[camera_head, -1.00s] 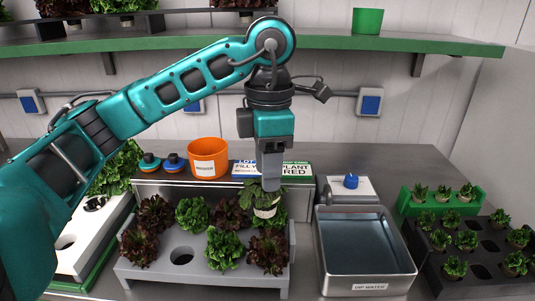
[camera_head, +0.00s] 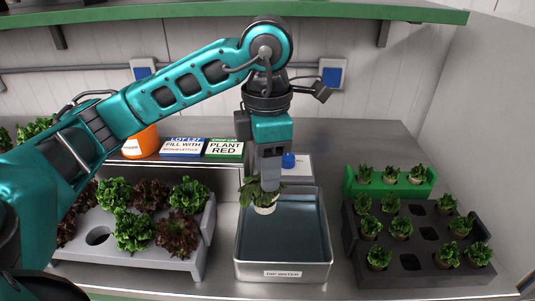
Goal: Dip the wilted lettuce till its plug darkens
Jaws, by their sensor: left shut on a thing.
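My left gripper (camera_head: 266,178) points down and is shut on the wilted lettuce (camera_head: 263,193), whose drooping leaves hang around a pale plug (camera_head: 265,209). The plug is over the back left part of the metal water tub (camera_head: 285,270), which is labelled "DIP WATER" and holds dark blue-grey water (camera_head: 290,238). The plug looks pale; I cannot tell whether it touches the water. The fingertips are partly hidden by leaves. My right gripper is not in view.
A grey tray (camera_head: 185,268) with green and red lettuces and an empty hole stands on the left. A dark tray (camera_head: 415,275) and a green rack (camera_head: 390,188) of seedlings stand on the right. Signs (camera_head: 183,147) and an orange pot (camera_head: 141,141) are behind.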

